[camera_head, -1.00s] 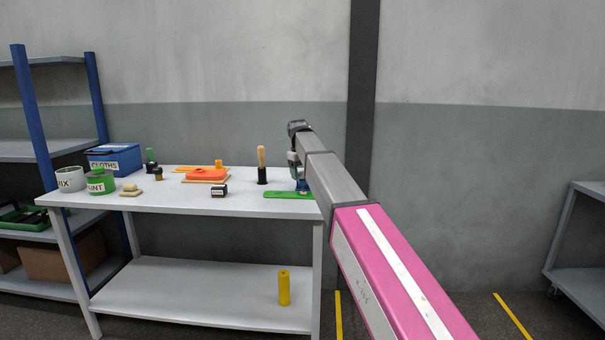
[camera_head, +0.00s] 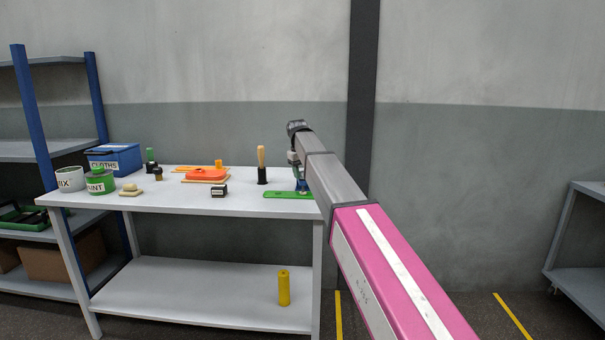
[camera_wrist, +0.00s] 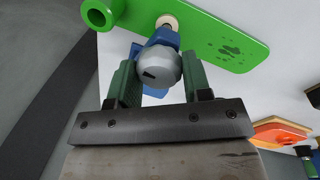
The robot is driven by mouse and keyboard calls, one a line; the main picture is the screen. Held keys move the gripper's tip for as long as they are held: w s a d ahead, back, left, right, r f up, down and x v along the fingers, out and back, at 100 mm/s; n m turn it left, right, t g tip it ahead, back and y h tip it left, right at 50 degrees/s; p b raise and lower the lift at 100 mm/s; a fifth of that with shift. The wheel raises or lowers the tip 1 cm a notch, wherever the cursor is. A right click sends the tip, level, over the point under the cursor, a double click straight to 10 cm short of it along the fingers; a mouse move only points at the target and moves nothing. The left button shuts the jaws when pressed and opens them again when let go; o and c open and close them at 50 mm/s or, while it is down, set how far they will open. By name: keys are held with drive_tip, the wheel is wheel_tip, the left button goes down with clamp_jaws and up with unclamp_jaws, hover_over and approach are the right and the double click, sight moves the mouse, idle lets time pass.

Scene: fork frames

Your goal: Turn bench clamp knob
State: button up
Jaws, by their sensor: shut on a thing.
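The clamp knob (camera_wrist: 158,68) is a grey rounded piece with a dark slot, close up in the wrist view. Behind it are blue clamp parts (camera_wrist: 163,38) and a green plate (camera_wrist: 215,38) with a ring at one end. The green plate (camera_head: 287,195) also shows at the right end of the bench in the head view. My gripper (camera_wrist: 157,78) is shut on the knob, one green finger on each side. In the head view my arm hides most of the clamp and the gripper's fingers.
The white bench (camera_head: 160,201) carries a wooden-handled tool (camera_head: 261,160), an orange item (camera_head: 207,173), a small black box (camera_head: 219,191), a green paint can (camera_head: 99,182) and a blue cloths box (camera_head: 113,158). A yellow cylinder (camera_head: 284,288) stands on the lower shelf.

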drive_tip(key=o, duration=0.9)
drive_tip(key=shift+o, duration=0.2)
drive_tip(key=shift+r, duration=0.1)
wheel_tip(320, 180, up, 10)
drive_tip(key=a, duration=0.1)
drive_tip(key=shift+s+r, duration=0.25)
drive_tip(key=shift+s, duration=0.05)
drive_tip(key=shift+a, duration=0.1)
